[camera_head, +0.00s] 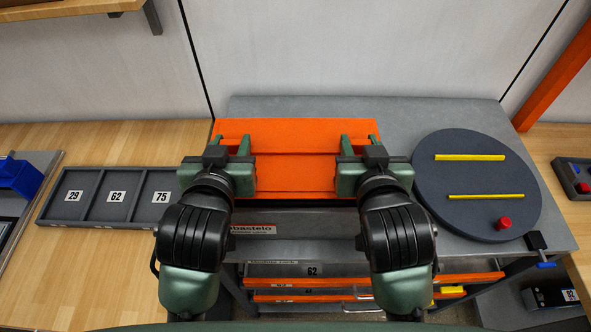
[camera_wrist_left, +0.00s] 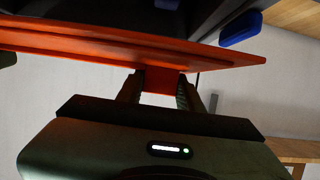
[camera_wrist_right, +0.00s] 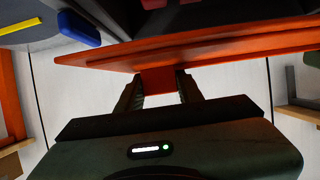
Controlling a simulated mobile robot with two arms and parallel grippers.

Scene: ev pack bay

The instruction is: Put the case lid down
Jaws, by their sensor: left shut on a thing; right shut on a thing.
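The case lid (camera_head: 290,180) is a flat orange panel in front of me, over the grey workbench top in the head view. My left gripper (camera_head: 233,146) is shut on its left part, and my right gripper (camera_head: 357,146) is shut on its right part. In the left wrist view, the left fingers (camera_wrist_left: 158,88) close around a small orange tab on the lid (camera_wrist_left: 110,48). The right fingers (camera_wrist_right: 160,86) hold a like tab on the lid (camera_wrist_right: 200,48). I cannot tell whether the lid touches the bench top or hangs above it.
A dark round disc (camera_head: 480,212) with two yellow bars and a red knob lies right of the lid. A grey tray (camera_head: 77,211) marked 29, 62, 75 is at the left. Drawers (camera_head: 310,270) are below the bench edge. Grey bench top (camera_head: 400,112) is bare behind.

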